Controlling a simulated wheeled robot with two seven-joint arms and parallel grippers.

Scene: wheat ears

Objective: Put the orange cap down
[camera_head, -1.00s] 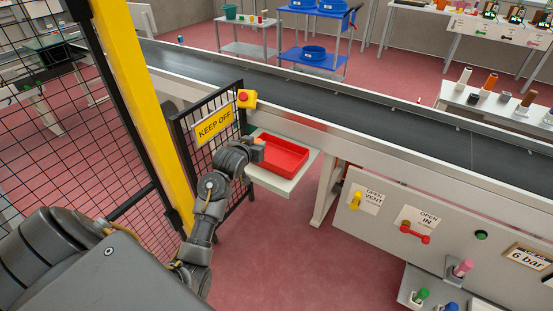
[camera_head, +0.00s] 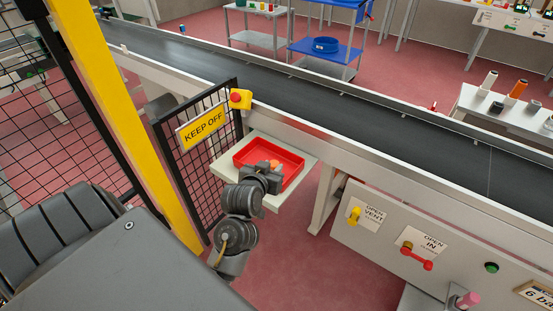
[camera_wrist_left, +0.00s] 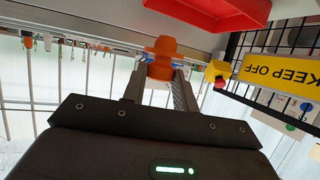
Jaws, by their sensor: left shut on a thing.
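The orange cap (camera_wrist_left: 162,48) is between the fingers of my left gripper (camera_wrist_left: 160,72) in the left wrist view, and the fingers are shut on it. In the head view, the left gripper (camera_head: 270,166) overlaps the inside of a red tray (camera_head: 292,182), and a small bit of the orange cap (camera_head: 275,162) shows at its tip. The red tray also shows in the left wrist view (camera_wrist_left: 225,12), apart from the cap. I cannot tell how high the cap is relative to the tray. My right gripper is not in view.
The tray sits on a pale shelf (camera_head: 226,167) beside the conveyor (camera_head: 330,105). A black mesh gate with a yellow KEEP OFF sign (camera_head: 203,130) and a red stop button (camera_head: 240,97) stand left of it. A panel with valves (camera_head: 415,250) is at right.

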